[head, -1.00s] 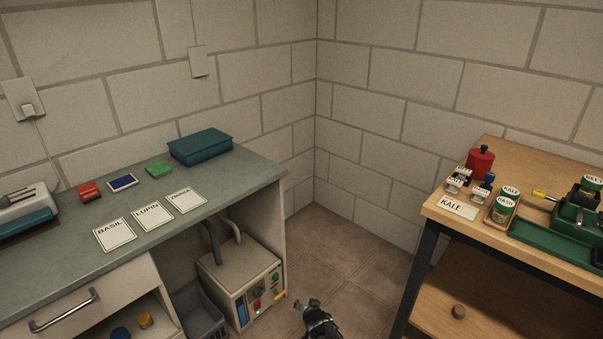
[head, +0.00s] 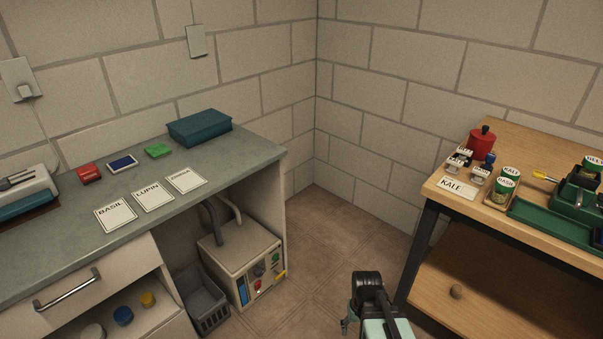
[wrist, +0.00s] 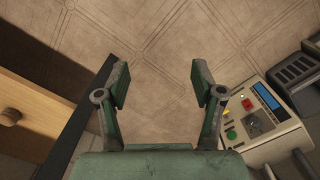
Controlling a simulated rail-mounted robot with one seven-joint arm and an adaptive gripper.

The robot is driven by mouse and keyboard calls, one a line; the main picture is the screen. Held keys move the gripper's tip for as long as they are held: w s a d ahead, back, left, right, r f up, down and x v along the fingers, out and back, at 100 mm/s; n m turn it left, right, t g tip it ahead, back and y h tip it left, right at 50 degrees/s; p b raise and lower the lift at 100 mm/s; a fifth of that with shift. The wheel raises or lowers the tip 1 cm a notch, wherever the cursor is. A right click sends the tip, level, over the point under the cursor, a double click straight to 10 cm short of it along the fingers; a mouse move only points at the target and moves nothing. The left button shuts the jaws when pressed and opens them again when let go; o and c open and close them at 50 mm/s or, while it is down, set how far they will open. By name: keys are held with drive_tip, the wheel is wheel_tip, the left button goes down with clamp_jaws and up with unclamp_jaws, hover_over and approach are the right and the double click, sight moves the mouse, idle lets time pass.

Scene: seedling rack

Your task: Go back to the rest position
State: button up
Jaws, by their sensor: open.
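My gripper (wrist: 160,84) is open and empty in the wrist view. Its two green fingers stand apart over bare floor tiles (wrist: 165,35). In the head view, my arm shows at the bottom, right of centre, over the floor between the two benches. The gripper there is small, partly hidden by the arm and touches nothing that I can see.
The grey-green bench (head: 60,235) at left holds labelled cards, pads and a teal box (head: 199,128). A control box (head: 240,265) and a grey basket (head: 206,302) sit below. At right, the wooden bench (head: 520,150) carries jars, stamps and a green tray (head: 545,224).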

drive_tip(key=s+f+g+b, duration=0.35)
drive_tip(key=s+f, duration=0.25)
drive_tip(key=s, duration=0.5)
drive_tip(key=s+f+g+b, duration=0.3)
drive_tip(key=s+f+g, duration=0.2)
drive_tip(key=s, duration=0.6)
drive_tip(key=s+f+g+b, duration=0.35)
drive_tip(key=s+f, duration=0.25)
drive_tip(key=s, duration=0.5)
drive_tip(key=w+r+t+p, duration=0.2)
drive_tip(key=r+p, duration=0.6)
drive_tip(key=p, duration=0.6)
drive_tip(key=w+r+t+p, duration=0.3)
drive_tip(key=r+p, duration=0.6)
drive_tip(key=p, duration=0.5)
drive_tip(key=shift+t, duration=0.4)
drive_tip(key=shift+w, duration=0.1)
